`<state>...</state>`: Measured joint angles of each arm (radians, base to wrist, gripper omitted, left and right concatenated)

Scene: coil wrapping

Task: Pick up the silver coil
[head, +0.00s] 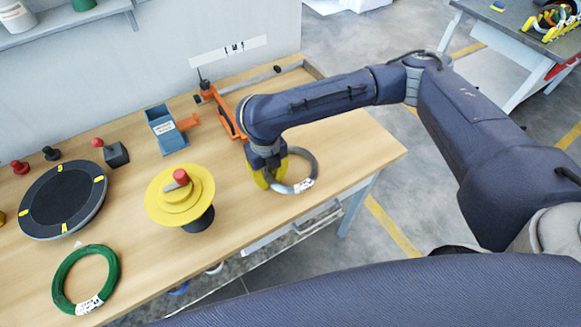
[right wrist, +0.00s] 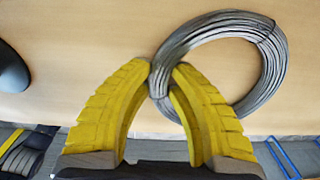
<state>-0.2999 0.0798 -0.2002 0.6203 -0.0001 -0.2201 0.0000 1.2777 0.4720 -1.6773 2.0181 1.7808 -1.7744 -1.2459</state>
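The silver coil (head: 314,166) is a ring of grey wire with a white tag, near the right end of the wooden table. It also shows in the right wrist view (right wrist: 276,58). My right gripper (head: 268,184) has yellow fingers and reaches down at the coil's left side. In the right wrist view its fingertips (right wrist: 164,68) pinch one section of the ring from both sides. The coil appears to be at the tabletop; whether it is slightly raised I cannot tell. My left gripper is not in view.
A yellow spool device (head: 165,205) with a red knob stands left of the coil. A green coil (head: 64,280), a black round turntable (head: 60,200), a blue holder (head: 168,135) and an orange tool (head: 226,115) are also on the table. The table's right end is clear.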

